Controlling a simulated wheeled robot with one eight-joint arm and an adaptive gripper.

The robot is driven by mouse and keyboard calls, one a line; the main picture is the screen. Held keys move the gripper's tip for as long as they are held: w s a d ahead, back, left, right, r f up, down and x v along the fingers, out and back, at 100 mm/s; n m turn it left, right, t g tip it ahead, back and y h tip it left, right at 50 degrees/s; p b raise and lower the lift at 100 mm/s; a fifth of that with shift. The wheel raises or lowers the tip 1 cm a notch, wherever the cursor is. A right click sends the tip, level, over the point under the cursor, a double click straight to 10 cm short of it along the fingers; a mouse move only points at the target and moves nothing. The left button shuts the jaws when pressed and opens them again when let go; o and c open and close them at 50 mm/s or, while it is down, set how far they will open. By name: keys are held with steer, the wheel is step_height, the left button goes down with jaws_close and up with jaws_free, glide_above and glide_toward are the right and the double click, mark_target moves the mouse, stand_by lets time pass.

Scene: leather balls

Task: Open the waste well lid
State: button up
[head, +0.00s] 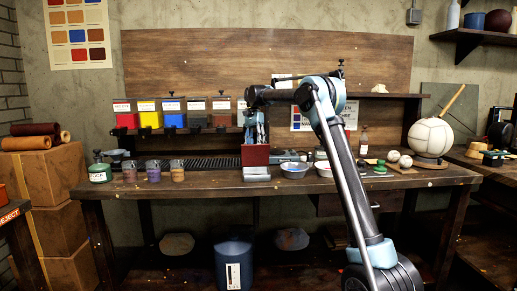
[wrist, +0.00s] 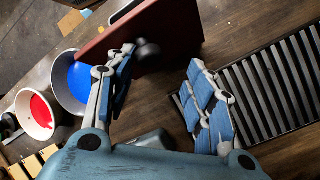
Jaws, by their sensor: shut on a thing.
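The waste well lid appears to be the dark red panel (head: 255,155) at the middle of the workbench. In the head view it stands upright below my gripper (head: 256,132), above a grey metal block (head: 257,173). In the wrist view the lid (wrist: 165,28) crosses the top, with a dark round knob (wrist: 148,55) by the left fingertip. My gripper (wrist: 160,66) is shut on the lid, apparently at this knob. The fingers look well apart, and the exact contact is hidden. The well opening cannot be made out.
A slotted grating (wrist: 275,85) lies right of my fingers in the wrist view. Bowls with blue (wrist: 76,80) and red (wrist: 40,112) contents stand at left. Jars (head: 153,171) line the bench's left front. Coloured bins (head: 172,113) hang behind; a white ball (head: 430,138) stands at right.

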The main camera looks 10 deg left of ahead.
steer(key=shift+s+a, duration=0.15)
steer(key=shift+r, duration=0.1)
steer(key=v, duration=1.2)
stand_by(0.3)
stand_by(0.3)
